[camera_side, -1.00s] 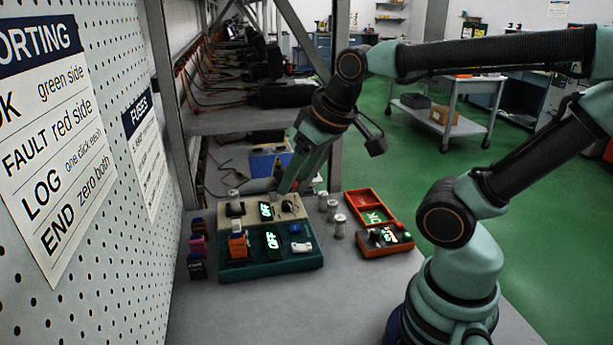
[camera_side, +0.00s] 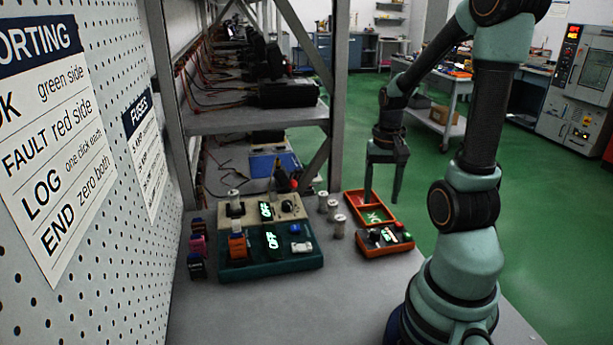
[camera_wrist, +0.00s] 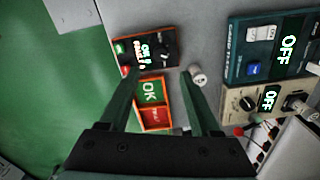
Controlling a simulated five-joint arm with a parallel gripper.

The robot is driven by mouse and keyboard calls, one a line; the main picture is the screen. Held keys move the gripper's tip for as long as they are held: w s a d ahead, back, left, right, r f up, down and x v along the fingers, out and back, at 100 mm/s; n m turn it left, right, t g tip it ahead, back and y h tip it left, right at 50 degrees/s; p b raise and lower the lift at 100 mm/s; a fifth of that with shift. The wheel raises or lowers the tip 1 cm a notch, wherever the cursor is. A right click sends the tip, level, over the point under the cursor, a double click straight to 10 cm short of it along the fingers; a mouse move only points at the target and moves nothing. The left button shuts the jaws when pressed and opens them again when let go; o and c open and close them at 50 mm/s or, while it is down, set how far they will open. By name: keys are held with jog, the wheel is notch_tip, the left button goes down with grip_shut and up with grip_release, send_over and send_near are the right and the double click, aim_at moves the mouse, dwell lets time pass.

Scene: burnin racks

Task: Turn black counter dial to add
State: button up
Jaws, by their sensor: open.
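The orange-edged counter (camera_side: 385,241) sits on the table, with a small lit display and green and red buttons on its right. Its black dial (camera_side: 375,236) is at the left of the display. In the wrist view the counter (camera_wrist: 150,62) lies just beyond the fingertips; its dial is hard to make out against the dark face. My gripper (camera_side: 382,200) points down above the orange sorting tray (camera_side: 354,203), behind the counter. In the wrist view my gripper (camera_wrist: 158,78) is open, with nothing between its fingers and the tray's OK and red compartments below.
A teal tester (camera_side: 285,264) and a beige tester (camera_side: 292,208), both showing OFF, stand to the left. Several small metal-capped cylinders (camera_side: 339,229) stand between them and the counter. Shelf posts rise behind. The front table is clear.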

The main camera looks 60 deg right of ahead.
aim_at(376, 230)
notch_tip(376, 230, down, 10)
jog(key=shift+r, duration=0.2)
dwell(0.3)
grip_shut()
